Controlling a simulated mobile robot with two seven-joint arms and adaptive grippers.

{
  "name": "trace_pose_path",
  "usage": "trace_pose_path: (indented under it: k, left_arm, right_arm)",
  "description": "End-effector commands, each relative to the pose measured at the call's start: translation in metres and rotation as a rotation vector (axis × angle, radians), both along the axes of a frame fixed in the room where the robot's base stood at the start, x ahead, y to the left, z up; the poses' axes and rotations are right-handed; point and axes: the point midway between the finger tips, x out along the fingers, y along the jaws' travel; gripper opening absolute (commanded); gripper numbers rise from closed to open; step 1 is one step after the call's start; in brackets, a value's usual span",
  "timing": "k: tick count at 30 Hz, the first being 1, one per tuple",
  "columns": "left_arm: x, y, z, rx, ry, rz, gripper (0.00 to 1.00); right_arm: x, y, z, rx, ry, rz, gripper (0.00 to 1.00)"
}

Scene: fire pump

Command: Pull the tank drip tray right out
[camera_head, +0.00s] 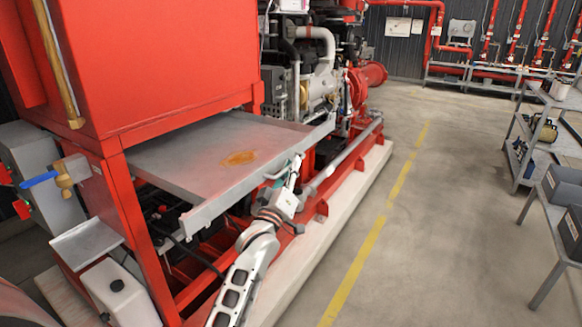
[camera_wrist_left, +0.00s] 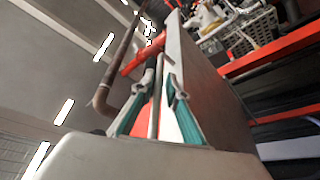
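The tank drip tray (camera_head: 195,150) is a flat grey metal tray with a rust-brown stain. It sticks out from under the red tank (camera_head: 170,60), with its back part still beneath the tank. A bar handle (camera_head: 274,174) is on its front lip. My left gripper (camera_head: 293,170) is at this handle, beside the tray's front edge. In the left wrist view its teal-padded fingers (camera_wrist_left: 158,88) close in on both sides of the thin handle bar, next to the tray's front wall (camera_wrist_left: 215,85). My right gripper is in neither view.
Red frame posts (camera_head: 125,215) stand left of the tray, with a brass valve with a blue lever (camera_head: 55,178). The engine (camera_head: 318,75) is behind. A pale plinth (camera_head: 310,240) runs along the base. The floor (camera_head: 450,220) to the right is clear up to the grey shelves (camera_head: 535,130).

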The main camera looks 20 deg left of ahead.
Motion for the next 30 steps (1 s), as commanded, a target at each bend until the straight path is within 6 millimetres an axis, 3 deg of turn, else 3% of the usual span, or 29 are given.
trace_pose_path:
  k: [10, 24, 30]
  left_arm:
    - [-0.010, -0.001, -0.002, 0.000, -0.002, 0.000, 0.14]
    - [-0.093, -0.009, -0.030, -0.002, -0.001, 0.000, 0.14]
    - [-0.110, -0.011, -0.036, 0.000, 0.000, 0.000, 0.14]
  right_arm:
    - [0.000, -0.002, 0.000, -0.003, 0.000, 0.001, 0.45]
    - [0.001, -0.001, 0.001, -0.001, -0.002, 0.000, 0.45]
    - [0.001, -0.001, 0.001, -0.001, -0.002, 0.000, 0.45]
